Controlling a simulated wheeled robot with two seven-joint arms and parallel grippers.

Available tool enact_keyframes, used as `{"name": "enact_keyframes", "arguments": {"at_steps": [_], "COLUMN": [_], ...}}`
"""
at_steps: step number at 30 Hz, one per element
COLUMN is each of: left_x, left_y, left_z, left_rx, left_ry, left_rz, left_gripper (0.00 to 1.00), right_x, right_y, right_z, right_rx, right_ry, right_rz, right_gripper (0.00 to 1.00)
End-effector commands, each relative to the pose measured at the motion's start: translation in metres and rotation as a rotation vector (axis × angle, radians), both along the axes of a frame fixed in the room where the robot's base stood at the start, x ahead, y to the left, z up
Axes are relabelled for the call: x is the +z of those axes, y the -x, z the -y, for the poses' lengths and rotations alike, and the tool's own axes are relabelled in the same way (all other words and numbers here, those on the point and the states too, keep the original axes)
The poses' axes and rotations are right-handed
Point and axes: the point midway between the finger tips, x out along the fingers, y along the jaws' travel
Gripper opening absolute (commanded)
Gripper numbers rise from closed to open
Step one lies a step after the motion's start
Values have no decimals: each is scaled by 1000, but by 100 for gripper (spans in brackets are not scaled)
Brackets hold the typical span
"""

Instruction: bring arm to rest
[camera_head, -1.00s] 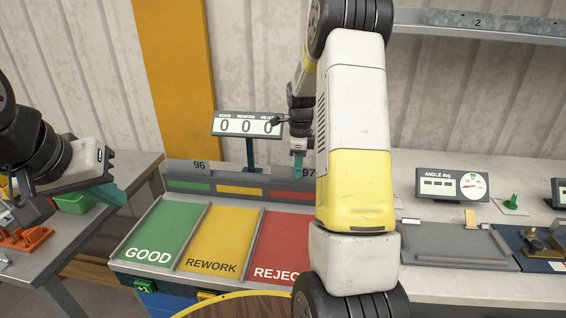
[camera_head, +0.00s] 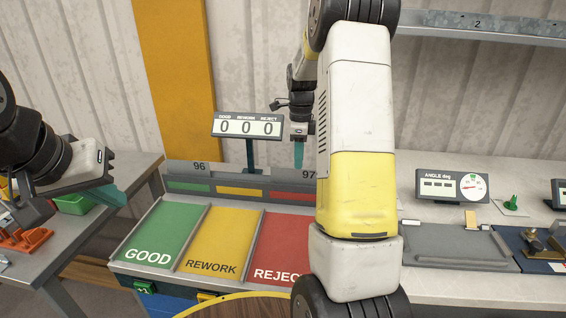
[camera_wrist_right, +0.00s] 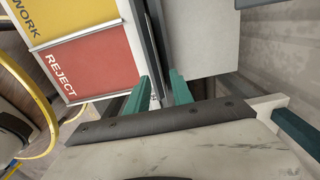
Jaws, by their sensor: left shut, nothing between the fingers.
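My right arm rises large through the middle of the head view, and its gripper (camera_head: 299,156) hangs fingers-down behind it, above the back of the sorting trays beside the counter display. In the right wrist view the two teal fingers (camera_wrist_right: 162,85) stand apart with nothing held between them. My left gripper (camera_head: 111,193) is at the left of the head view, shut and empty, by the edge of the left table.
The green GOOD tray (camera_head: 158,228), yellow REWORK tray (camera_head: 222,232) and red REJECT tray (camera_head: 281,240) are empty. The counter display (camera_head: 247,126) reads 0 0 0. An angle display (camera_head: 452,186) stands right. The left table (camera_head: 90,240) holds a green bin (camera_head: 72,205) and orange parts (camera_head: 25,238).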

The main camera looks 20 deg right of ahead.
Motion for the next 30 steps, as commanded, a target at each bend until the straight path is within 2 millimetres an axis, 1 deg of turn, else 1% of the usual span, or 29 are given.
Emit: {"name": "enact_keyframes", "arguments": {"at_steps": [1,3,6,20,22,23,26,29,30], "left_x": [0,0,0,0,0,0,0,0,0], "left_y": [0,0,0,0,0,0,0,0,0], "left_z": [0,0,0,0,0,0,0,0,0], "left_rx": [0,0,0,0,0,0,0,0,0], "left_ry": [0,0,0,0,0,0,0,0,0], "left_rz": [0,0,0,0,0,0,0,0,0], "left_gripper": [0,0,0,0,0,0,0,0,0], "right_x": [8,16,22,24,29,32,54,84,96], "right_y": [-1,-1,0,0,2,4,18,43,56], "right_z": [0,1,0,0,-2,-4,-16,-34,-43], "right_rx": [0,-1,0,1,22,42,171,383,484], "right_ry": [1,1,0,0,-3,-5,-17,-22,-20], "right_rz": [2,2,0,0,8,15,57,126,158], "right_gripper": [28,28,28,28,28,28,28,28,28]}}
